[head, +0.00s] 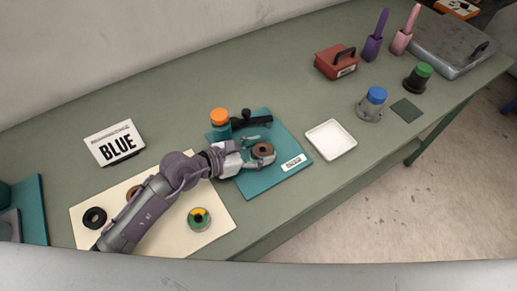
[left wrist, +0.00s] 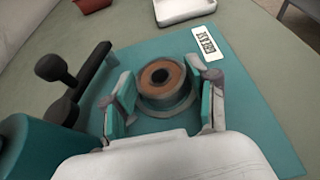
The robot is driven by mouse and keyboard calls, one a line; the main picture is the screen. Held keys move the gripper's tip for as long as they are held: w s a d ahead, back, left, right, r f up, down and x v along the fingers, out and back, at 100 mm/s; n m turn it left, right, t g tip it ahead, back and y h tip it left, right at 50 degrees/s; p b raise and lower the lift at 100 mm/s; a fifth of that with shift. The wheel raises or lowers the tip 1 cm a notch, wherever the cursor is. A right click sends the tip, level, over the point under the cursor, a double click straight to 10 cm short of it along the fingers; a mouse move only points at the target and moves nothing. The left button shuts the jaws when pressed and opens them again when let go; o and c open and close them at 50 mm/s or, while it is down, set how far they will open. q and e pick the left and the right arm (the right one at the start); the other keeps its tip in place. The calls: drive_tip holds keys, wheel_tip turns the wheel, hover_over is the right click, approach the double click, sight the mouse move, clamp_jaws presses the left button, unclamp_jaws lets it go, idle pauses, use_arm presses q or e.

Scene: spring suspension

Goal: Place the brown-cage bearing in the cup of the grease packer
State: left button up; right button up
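The brown-cage bearing (head: 263,150) is at the grease packer on the teal mat (head: 262,189). In the left wrist view the bearing (left wrist: 161,77) lies flat over the packer's round cup (left wrist: 170,109); how deep it sits is hard to tell. My left gripper (head: 262,148) has its fingers on either side of the bearing. In the left wrist view the fingers of the left gripper (left wrist: 163,102) stand apart, with gaps to the bearing. The packer's black lever (left wrist: 72,88) is to the left of the cup. My right gripper is not in view.
A cream mat (head: 218,228) holds a black ring (head: 94,217), a partly hidden brown ring (head: 133,192) and a green-yellow round part (head: 199,219). An orange-capped container (head: 220,121) stands close behind the gripper. A white tray (head: 331,139) is to the right. A BLUE sign (head: 115,143) stands behind.

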use_arm(q)
drive_tip(key=shift+o, duration=1.2)
drive_tip(key=shift+r, duration=0.2)
drive_tip(key=b+v, duration=0.1)
drive_tip(key=v, duration=1)
drive_tip(key=shift+b, duration=0.4)
drive_tip(key=shift+s+a+r, duration=0.25)
drive_tip(key=shift+a, duration=0.1)
